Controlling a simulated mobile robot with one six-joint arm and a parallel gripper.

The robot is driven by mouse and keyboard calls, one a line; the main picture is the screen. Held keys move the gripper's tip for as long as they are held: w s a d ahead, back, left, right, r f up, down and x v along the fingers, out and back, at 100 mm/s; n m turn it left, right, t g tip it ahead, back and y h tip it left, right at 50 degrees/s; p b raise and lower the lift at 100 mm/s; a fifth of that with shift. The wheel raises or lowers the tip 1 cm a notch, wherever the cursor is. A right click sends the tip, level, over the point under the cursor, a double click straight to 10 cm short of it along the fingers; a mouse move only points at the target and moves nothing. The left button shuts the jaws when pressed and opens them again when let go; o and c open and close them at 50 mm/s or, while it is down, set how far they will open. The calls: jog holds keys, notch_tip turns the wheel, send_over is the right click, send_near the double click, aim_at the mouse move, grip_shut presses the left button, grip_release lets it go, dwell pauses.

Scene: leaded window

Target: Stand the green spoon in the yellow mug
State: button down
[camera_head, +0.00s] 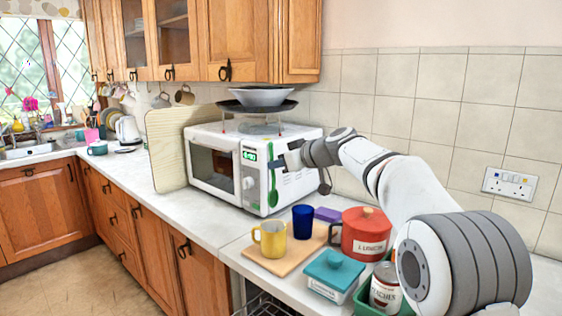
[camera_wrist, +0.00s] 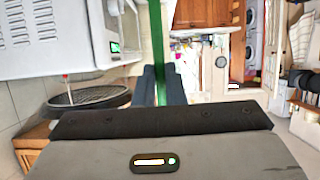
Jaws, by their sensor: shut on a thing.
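The green spoon (camera_head: 273,190) hangs upright, bowl down, in front of the microwave's right side in the head view. My gripper (camera_head: 279,164) is shut on the upper part of its handle. In the wrist view the green handle (camera_wrist: 158,60) runs between the dark fingers of my gripper (camera_wrist: 161,85). The yellow mug (camera_head: 271,240) stands upright on a wooden board, with its handle to the left. The spoon's bowl is above the mug's height, slightly behind it in the picture, and apart from it. The mug's inside is mostly hidden.
A blue cup (camera_head: 302,222) stands right of the mug on the wooden board (camera_head: 275,264). A red canister (camera_head: 364,236), a teal-lidded box (camera_head: 334,272), a purple item (camera_head: 327,214) and a green tray holding a can (camera_head: 385,290) crowd the right. The microwave (camera_head: 215,170) stands behind.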

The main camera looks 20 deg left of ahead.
notch_tip(320, 180, down, 11)
jog(key=b, duration=1)
jog(key=shift+r, duration=0.1)
jog(key=c, duration=1.4)
grip_release()
jog(key=shift+c, duration=0.2)
jog(key=shift+s+d, duration=0.1)
send_near(274, 201)
jog(key=shift+s+b, duration=0.1)
jog(key=shift+b, duration=0.2)
